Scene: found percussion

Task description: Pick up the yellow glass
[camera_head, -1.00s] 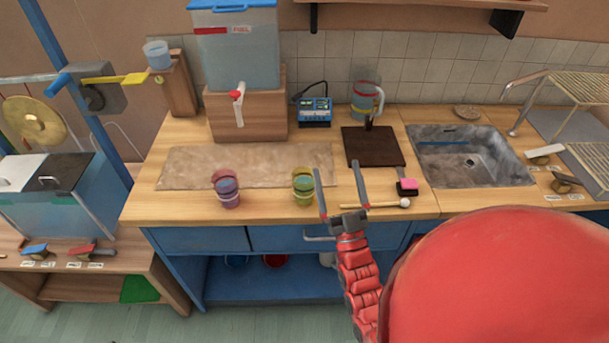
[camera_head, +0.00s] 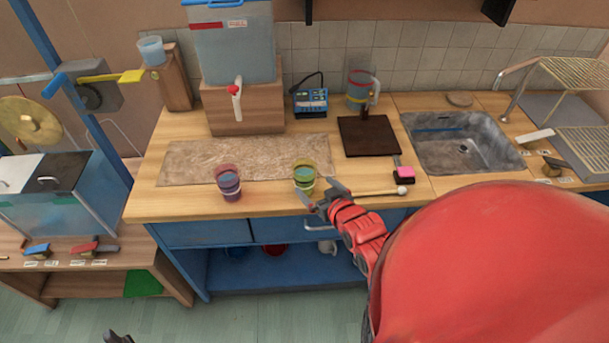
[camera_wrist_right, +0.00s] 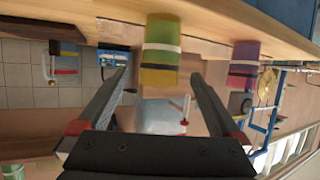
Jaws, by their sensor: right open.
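The yellow glass (camera_head: 304,178) stands upright near the front edge of the wooden counter, banded in yellow and green. It also shows in the right wrist view (camera_wrist_right: 160,55), which is upside down, centred between and beyond my fingertips. My right gripper (camera_head: 318,188) is open and empty, just in front and to the right of the glass at the counter's edge. I cannot tell from the views whether a finger touches it. A dark tip at the bottom edge appears to be my left gripper (camera_head: 118,338); its jaws cannot be made out.
A purple-red glass (camera_head: 229,183) stands left of the yellow one. A mallet (camera_head: 372,192) lies to the right, by a pink block (camera_head: 403,174). A beige mat (camera_head: 240,160) lies behind the glasses. A dark board (camera_head: 368,137) and sink (camera_head: 460,142) are further right.

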